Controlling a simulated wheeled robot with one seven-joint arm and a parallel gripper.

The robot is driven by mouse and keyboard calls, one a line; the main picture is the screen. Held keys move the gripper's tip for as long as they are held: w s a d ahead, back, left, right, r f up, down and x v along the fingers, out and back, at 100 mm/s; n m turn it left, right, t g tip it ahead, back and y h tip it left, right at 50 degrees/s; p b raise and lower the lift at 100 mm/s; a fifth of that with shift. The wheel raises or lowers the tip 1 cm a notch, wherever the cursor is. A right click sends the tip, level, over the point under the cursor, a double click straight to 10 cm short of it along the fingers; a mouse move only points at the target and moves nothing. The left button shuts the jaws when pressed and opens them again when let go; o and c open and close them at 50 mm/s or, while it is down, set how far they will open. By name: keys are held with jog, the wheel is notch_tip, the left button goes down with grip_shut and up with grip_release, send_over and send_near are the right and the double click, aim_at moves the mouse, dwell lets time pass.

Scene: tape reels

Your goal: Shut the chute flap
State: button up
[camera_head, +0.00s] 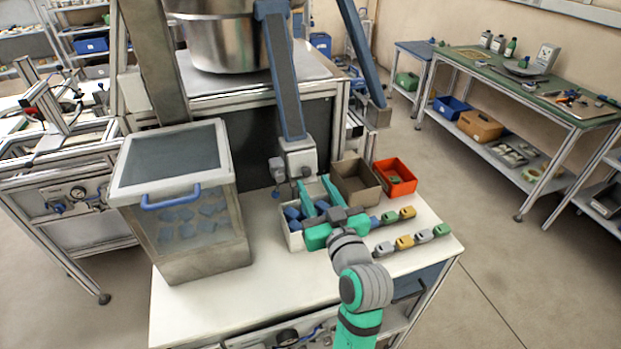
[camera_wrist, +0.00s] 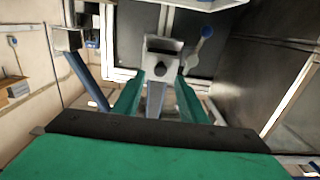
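A blue-grey chute (camera_head: 284,95) slopes down to a pale boxy mouth (camera_head: 299,158) above the table. In the wrist view the pale mouth (camera_wrist: 153,54) has a dark slot and a dark round knob; a lever with a blue ball (camera_wrist: 206,32) stands to its right. I cannot tell clearly which part is the flap or how far it stands open. My green gripper (camera_head: 316,190) is open and empty, just below and in front of the mouth. In the wrist view my fingers (camera_wrist: 160,92) are spread, with the mouth beyond them.
A white bin of blue pieces (camera_head: 294,238) sits below my gripper. A brown bin (camera_head: 347,192) and an orange bin (camera_head: 404,180) stand to its right. Rows of coloured pieces (camera_head: 405,242) lie on the white table. A large clear-sided box (camera_head: 165,200) stands left. The table's front is clear.

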aim_at(307, 173)
jog(key=shift+x, duration=1.9)
jog(key=shift+c, duration=0.3)
